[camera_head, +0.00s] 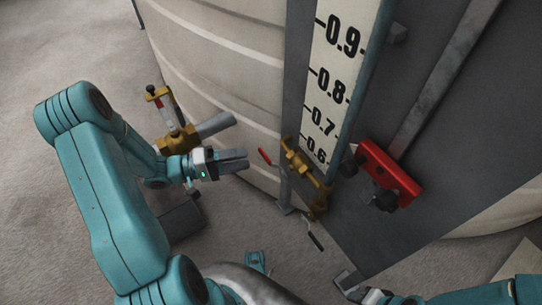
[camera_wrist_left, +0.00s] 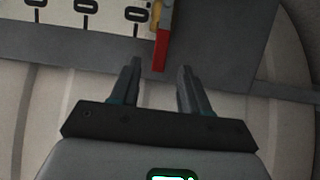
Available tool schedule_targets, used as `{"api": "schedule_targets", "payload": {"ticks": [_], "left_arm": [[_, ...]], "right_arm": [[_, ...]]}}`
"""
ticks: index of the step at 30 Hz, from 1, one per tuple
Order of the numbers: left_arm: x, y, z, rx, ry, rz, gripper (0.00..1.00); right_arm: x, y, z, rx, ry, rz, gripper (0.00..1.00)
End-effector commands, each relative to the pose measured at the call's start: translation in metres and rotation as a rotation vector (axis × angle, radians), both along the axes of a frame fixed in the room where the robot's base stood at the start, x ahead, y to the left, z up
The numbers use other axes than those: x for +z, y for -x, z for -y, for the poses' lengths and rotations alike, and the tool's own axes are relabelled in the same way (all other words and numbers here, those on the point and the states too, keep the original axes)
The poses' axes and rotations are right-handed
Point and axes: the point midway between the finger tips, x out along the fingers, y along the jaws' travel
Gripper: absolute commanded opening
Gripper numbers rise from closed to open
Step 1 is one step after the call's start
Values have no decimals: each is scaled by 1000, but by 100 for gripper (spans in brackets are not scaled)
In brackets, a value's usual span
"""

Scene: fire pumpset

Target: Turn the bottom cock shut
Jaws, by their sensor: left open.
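The bottom cock (camera_head: 305,168) is a brass fitting at the foot of the level gauge, below the 0.6 mark. Its red-tipped lever (camera_head: 265,157) sticks out to the left. In the left wrist view the red lever (camera_wrist_left: 161,50) lies just ahead of the fingertips, in line with the gap between them. My left gripper (camera_head: 247,159) is open and empty, close to the lever's left end and apart from it. A second lever with a black grip (camera_head: 315,240) hangs below the brass fitting. A teal and grey part of mine shows at the lower right; its jaws are unclear.
The gauge board (camera_head: 335,90) stands against the pale ribbed tank (camera_head: 225,60). A brass valve with a pipe (camera_head: 180,138) sits behind my left wrist. A red bracket with black knobs (camera_head: 388,172) is to the right of the cock. Grey floor (camera_head: 60,40) is open at left.

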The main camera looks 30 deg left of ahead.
Motion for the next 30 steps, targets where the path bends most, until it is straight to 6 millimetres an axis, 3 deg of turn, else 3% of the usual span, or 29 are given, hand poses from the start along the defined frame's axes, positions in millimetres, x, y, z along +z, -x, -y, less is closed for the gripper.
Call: {"api": "schedule_targets", "payload": {"ticks": [3, 9, 15, 24, 28, 30], "left_arm": [[-2, -20, 23, -8, 0, 1, 46], [-2, -47, 49, -6, 0, 0, 46], [-1, -60, 61, -3, 0, -1, 46], [0, -62, 63, -2, 0, -1, 46], [0, -62, 63, -2, 0, -1, 3], [0, -62, 63, -2, 0, -1, 0]], "right_arm": [[-8, -1, 1, -5, 1, 2, 43], [-13, -3, 3, -11, 2, 5, 43], [-16, -4, 3, -14, 2, 6, 43], [-15, -4, 3, -14, 2, 6, 43], [-15, -4, 3, -13, 2, 7, 43], [-15, -4, 3, -13, 2, 7, 43]]}}
